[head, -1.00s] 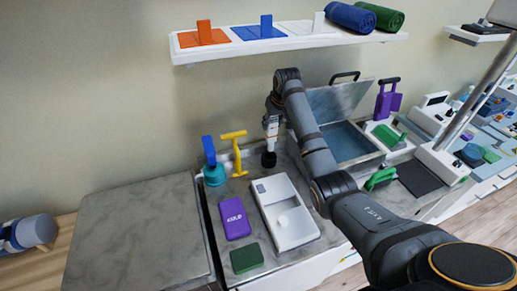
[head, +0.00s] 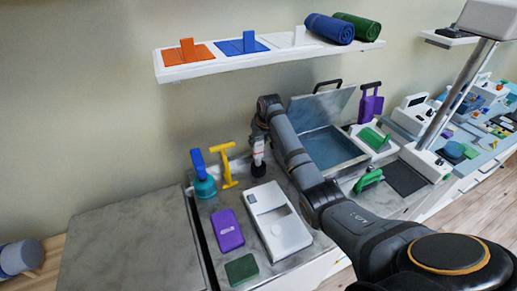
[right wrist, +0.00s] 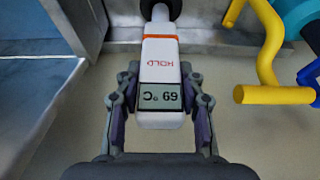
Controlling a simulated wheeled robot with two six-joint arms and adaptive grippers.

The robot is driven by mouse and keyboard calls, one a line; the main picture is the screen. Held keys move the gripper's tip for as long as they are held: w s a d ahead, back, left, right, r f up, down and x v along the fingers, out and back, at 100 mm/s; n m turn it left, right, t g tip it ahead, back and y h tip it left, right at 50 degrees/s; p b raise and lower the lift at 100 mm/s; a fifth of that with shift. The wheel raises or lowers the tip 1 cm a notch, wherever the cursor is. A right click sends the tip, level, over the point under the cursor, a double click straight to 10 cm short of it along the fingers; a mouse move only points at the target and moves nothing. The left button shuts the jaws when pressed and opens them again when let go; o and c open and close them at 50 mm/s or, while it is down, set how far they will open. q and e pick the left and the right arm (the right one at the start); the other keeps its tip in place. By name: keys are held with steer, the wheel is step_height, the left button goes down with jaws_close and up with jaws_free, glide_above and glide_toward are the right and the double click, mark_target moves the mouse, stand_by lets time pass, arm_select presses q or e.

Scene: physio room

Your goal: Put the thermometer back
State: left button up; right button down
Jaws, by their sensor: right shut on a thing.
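The thermometer (right wrist: 160,60) is white with an orange band, red HOLD lettering and a display reading 69 °C. My right gripper (right wrist: 160,100) is shut on its body, a finger on each side. In the head view the thermometer (head: 258,152) hangs upright from the right gripper (head: 259,143), tip end down. A small black round holder (head: 259,170) stands on the counter directly below. The thermometer's lower end meets or overlaps the holder; I cannot tell how deep it sits. My left gripper is not in view.
Close left stand a yellow T-shaped tool (head: 228,168) and a teal bottle with blue top (head: 204,185). An open grey case (head: 330,148) is at right. In front lie a white device (head: 277,222), a purple box (head: 228,230) and a green block (head: 241,269). The left counter (head: 130,240) is bare.

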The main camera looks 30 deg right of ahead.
mark_target(260, 145)
step_height(260, 145, down, 4)
steer(key=shift+r+p, duration=0.15)
steer(key=shift+p, duration=0.85)
steer(key=c, duration=1.1)
jaws_free()
steer(key=shift+s, duration=0.1)
steer(key=shift+o, duration=1.4)
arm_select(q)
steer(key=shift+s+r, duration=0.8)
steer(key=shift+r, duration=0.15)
